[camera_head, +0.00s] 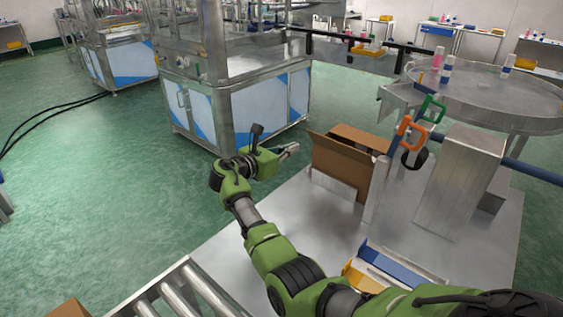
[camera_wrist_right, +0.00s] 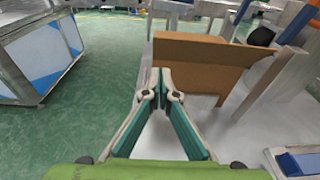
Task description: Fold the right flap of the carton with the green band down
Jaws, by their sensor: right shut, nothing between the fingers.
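The brown cardboard carton (camera_head: 340,158) stands on the steel table among metal guides, its top open at least in part. One flap leans outward on its left, and another panel stands up at the back. I cannot see a green band on it. In the right wrist view a broad face of the carton (camera_wrist_right: 205,62) lies just beyond my fingers. My right gripper (camera_head: 293,150) is shut and empty, left of the carton near its upper left corner. Its closed fingertips (camera_wrist_right: 160,76) overlap the carton's left edge in the wrist view; I cannot tell whether they touch. My left gripper is not in view.
Green, orange and black handles (camera_head: 410,130) stand right of the carton, near a tall metal block (camera_head: 460,180). A round table (camera_head: 490,95) carries bottles. Blue and white boxes (camera_head: 395,268) lie in front, and rollers (camera_head: 185,295) run at lower left. Table left of the carton is clear.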

